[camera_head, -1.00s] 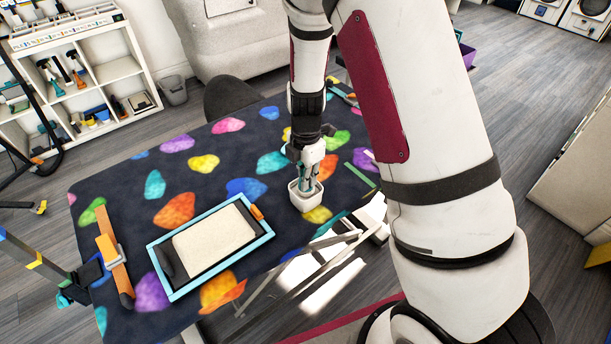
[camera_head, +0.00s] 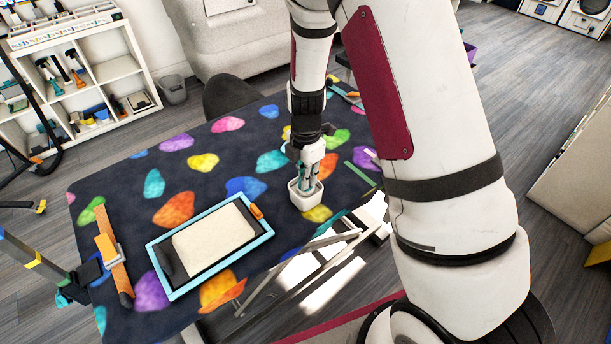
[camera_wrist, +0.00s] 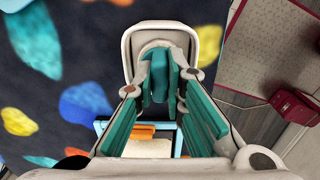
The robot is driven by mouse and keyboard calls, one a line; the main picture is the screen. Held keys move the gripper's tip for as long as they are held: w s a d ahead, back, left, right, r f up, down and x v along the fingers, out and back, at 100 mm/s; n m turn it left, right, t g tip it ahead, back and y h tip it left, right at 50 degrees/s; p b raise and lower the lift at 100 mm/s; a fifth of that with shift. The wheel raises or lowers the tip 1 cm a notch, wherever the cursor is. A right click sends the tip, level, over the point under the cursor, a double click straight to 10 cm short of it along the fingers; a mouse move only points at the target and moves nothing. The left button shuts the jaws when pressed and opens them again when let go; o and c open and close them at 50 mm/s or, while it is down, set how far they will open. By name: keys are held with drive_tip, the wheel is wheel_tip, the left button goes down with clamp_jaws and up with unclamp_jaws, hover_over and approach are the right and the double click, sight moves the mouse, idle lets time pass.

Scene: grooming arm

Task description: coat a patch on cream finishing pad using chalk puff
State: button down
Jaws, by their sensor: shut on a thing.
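A pale round part (camera_wrist: 150,46) shows inside the dish just beyond the fingertips. I see no clear coating on the pad.
An orange-and-wood tool (camera_head: 112,258) lies left of the frame. An orange clip (camera_head: 257,212) sits on the frame's right corner. The table mat (camera_head: 120,195) is dark with coloured blobs and clear between frame and dish. Folding table legs show at the right.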

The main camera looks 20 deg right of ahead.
idle(0.3)
drive_tip(key=shift+r+p, duration=1.7)
drive_tip(key=shift+r, duration=1.8)
